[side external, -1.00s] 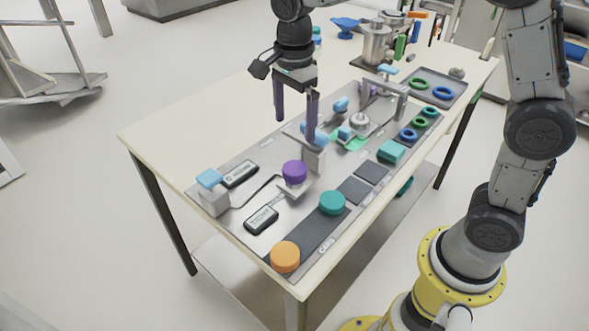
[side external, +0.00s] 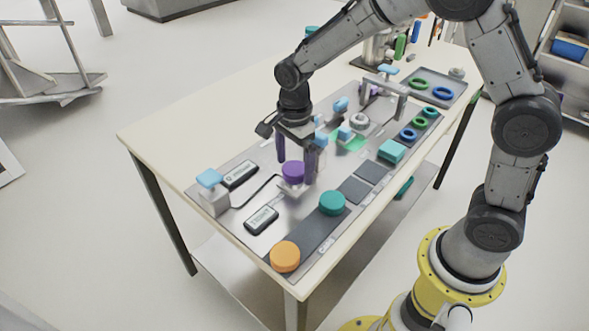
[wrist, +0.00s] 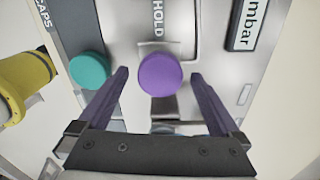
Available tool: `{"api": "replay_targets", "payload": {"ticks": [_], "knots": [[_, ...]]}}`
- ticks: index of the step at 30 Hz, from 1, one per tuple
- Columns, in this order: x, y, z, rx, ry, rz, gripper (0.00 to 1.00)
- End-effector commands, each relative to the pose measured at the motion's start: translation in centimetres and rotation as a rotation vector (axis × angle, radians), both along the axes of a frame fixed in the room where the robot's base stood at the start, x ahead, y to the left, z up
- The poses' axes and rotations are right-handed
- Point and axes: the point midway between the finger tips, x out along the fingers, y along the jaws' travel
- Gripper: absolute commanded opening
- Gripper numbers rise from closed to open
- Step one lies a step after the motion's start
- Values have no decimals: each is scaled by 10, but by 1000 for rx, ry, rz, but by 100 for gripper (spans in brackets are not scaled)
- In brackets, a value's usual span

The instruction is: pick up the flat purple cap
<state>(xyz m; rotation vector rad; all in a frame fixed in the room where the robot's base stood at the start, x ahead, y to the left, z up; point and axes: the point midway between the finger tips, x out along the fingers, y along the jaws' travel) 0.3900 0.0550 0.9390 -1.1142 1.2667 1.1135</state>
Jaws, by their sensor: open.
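The flat purple cap (side external: 293,172) is a short round disc on a small metal plate in the middle of the board. It also shows in the wrist view (wrist: 160,74), between and a little beyond the fingertips. My gripper (side external: 296,172) is open, pointing down, with one dark finger on each side of the cap in the side view. In the wrist view my gripper's fingers (wrist: 159,72) stand apart with a gap on both sides of the cap. I cannot tell exactly how high the fingertips are relative to the cap.
A teal cap (side external: 332,203) and an orange cap (side external: 285,256) sit on the dark strip nearby. A block with a light blue top (side external: 209,178) stands at the left. Two black labelled plates (side external: 261,220) lie on the board. A teal block (side external: 391,151) stands to the right.

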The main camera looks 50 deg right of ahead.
Motion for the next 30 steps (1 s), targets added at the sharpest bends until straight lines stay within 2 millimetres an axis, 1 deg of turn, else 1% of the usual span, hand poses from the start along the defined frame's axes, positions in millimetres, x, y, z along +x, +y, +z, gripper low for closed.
{"api": "replay_targets", "payload": {"ticks": [5, 6, 11, 12, 14, 18, 19, 26, 30], "knots": [[0, 0, 0, 0, 0, 0, 100], [0, 0, 0, 0, 0, 0, 96], [0, 0, 0, 0, 0, 0, 68], [0, 0, 0, 0, 1, 0, 60], [0, 0, 0, 0, 0, 0, 50], [0, 0, 0, 0, 0, 0, 24], [0, 0, 0, 0, 0, 0, 20], [0, 0, 1, 0, 0, 0, 19], [0, 0, 6, 0, -1, 0, 19]]}}
